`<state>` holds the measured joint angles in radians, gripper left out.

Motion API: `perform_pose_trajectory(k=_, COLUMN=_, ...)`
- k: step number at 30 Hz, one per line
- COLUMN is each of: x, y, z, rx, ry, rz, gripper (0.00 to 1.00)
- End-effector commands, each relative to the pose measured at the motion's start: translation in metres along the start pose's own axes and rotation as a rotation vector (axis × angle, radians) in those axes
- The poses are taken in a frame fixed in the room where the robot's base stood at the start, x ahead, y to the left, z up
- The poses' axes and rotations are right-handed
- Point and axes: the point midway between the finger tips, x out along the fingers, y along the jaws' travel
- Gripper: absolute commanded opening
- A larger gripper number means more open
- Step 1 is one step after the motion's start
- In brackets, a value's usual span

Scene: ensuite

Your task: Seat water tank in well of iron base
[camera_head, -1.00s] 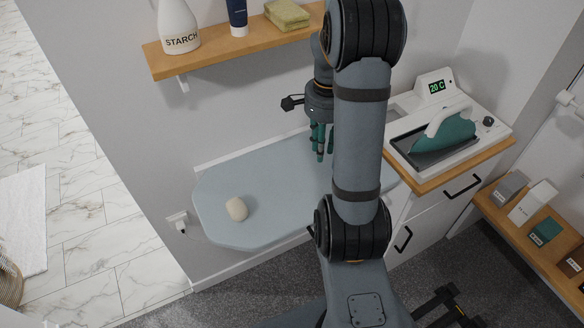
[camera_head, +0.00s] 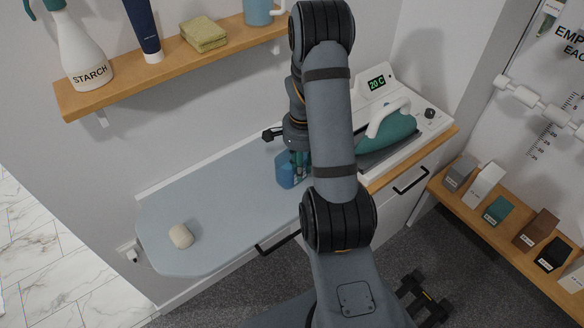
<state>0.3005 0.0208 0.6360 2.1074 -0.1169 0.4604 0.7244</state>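The iron base (camera_head: 437,108) is a white unit with a green "20 C" display on the wooden counter at the right. The teal iron (camera_head: 398,133) rests on it. My arm hides the left part of the base, and I cannot make out the well. A blue translucent container, apparently the water tank (camera_head: 285,171), stands upright at or just above the ironing board, left of my forearm. My gripper (camera_head: 298,166) points down right at it, its fingers overlapping the tank's right side. Whether the fingers are closed on it is too small and hidden to tell.
The grey-blue ironing board (camera_head: 215,205) is mostly clear, with a cream lump (camera_head: 180,236) at its left. A shelf (camera_head: 165,72) above holds a starch bottle (camera_head: 82,50), a tube, a sponge and a blue mug. A low shelf (camera_head: 505,222) at the right holds several small boxes.

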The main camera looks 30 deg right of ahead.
Motion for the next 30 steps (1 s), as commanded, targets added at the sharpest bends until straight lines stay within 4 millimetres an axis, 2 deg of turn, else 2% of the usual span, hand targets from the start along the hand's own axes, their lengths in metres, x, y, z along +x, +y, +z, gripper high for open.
perform_pose_trajectory(k=6, x=0.0010, y=0.0000, z=0.0001, rx=0.000, ry=0.000, rz=0.000, gripper=0.23)
perform_pose_trajectory(k=18, x=0.0007, y=0.0000, z=0.0001, rx=0.000, ry=0.000, rz=0.000, gripper=0.00)
perform_pose_trajectory(k=30, x=0.0006, y=0.0000, z=0.0001, rx=0.000, ry=0.000, rz=0.000, gripper=0.00)
